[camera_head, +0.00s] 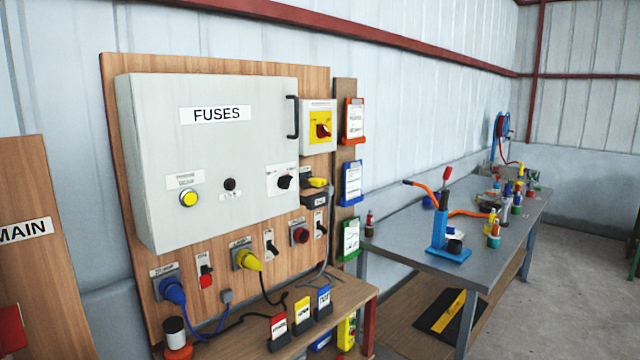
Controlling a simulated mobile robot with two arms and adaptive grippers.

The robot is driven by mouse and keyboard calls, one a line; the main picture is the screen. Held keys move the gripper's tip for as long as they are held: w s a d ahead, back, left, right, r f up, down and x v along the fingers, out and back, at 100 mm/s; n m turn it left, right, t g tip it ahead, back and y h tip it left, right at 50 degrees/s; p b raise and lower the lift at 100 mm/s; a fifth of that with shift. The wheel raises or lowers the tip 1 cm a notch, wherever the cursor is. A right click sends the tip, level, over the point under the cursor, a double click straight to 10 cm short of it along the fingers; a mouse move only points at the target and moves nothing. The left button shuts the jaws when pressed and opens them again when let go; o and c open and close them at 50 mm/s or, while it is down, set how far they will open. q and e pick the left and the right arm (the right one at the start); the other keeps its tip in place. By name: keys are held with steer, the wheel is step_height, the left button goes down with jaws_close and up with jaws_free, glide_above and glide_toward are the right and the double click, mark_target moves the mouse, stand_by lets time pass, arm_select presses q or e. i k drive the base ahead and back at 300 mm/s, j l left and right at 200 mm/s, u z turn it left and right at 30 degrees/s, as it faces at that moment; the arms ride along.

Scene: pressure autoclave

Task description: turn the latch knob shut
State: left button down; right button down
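A grey box marked FUSES (150,120) hangs on a wooden board, its front flat against the box body. A black rotary knob (285,181) sits on a white plate at the front's lower right, its grip tilted. A smaller round black knob (230,184) sits left of it, above a small label. I cannot tell for sure which one is the latch knob. A black bar handle (292,117) is at the front's right edge. Neither of my grippers is in view.
A red-and-yellow switch (322,124) is right of the box. Plugs, including a blue one (172,291) and a yellow one (247,260), are below it. A wooden shelf (345,291) juts out underneath. A cluttered grey workbench (400,236) stands right; floor beyond is clear.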

mark_target(285, 181)
steer(key=i+l+u, duration=0.1)
steer(key=i+l, duration=0.15)
steer(key=i+l+u, duration=0.1)
steer(key=l, duration=0.3)
steer(key=i+l+u, duration=0.1)
steer(key=i+l, duration=0.4)
steer(key=l, duration=0.25)
steer(key=i+l+u, duration=0.15)
steer(key=l, duration=0.25)
